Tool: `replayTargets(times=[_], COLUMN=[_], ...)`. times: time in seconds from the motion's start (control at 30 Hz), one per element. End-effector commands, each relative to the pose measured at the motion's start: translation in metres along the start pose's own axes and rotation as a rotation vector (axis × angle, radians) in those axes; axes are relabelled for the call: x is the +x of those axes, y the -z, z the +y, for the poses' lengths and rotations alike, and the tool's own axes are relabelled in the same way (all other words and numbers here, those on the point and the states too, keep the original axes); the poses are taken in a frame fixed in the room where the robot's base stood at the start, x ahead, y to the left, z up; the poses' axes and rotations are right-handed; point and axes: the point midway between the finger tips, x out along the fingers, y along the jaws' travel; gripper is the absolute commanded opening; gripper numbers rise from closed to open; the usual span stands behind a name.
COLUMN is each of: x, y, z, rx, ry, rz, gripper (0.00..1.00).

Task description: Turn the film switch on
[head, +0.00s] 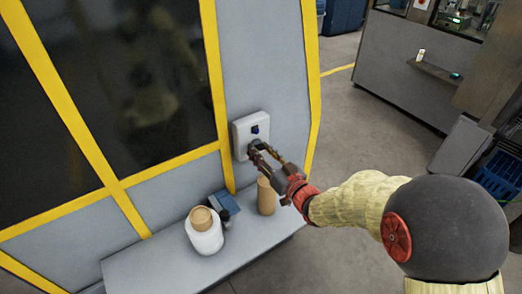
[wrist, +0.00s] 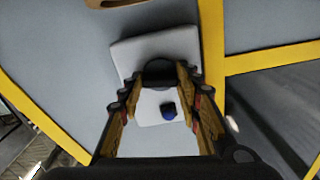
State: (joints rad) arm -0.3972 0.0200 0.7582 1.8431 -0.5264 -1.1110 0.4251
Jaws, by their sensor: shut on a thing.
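The switch box (head: 240,130) is a light grey plate on the grey panel of the yellow-framed machine. A dark round knob (wrist: 160,68) is on it, with a small dark blue part (head: 254,129) above in the head view; this blue part (wrist: 168,112) shows below the knob in the wrist view. My gripper (head: 258,148) is at the lower part of the box, its fingers shut on the knob from both sides. The fingertips (wrist: 160,78) hide the knob's edges. I cannot read any marking or tell the knob's setting.
A shelf (head: 150,268) below the box holds a white jar with a tan lid (head: 205,232), a tan cylinder (head: 266,196) and a small blue box (head: 222,202). The cylinder stands just below my gripper. Open floor (head: 375,125) lies to the right.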

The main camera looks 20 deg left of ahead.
Motion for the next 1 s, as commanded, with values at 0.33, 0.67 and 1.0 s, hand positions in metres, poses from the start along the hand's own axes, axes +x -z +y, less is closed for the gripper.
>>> replayTargets(times=[0.33, 0.67, 1.0], x=[0.0000, 0.0000, -0.0001], y=[0.0019, 0.0016, 0.0017], z=[0.0001, 0.0002, 0.0002], rx=[0.316, 0.631, 0.952], ry=[-0.001, -0.001, -0.001], rz=[0.000, 0.000, 0.000], gripper=[0.09, 0.09, 0.09])
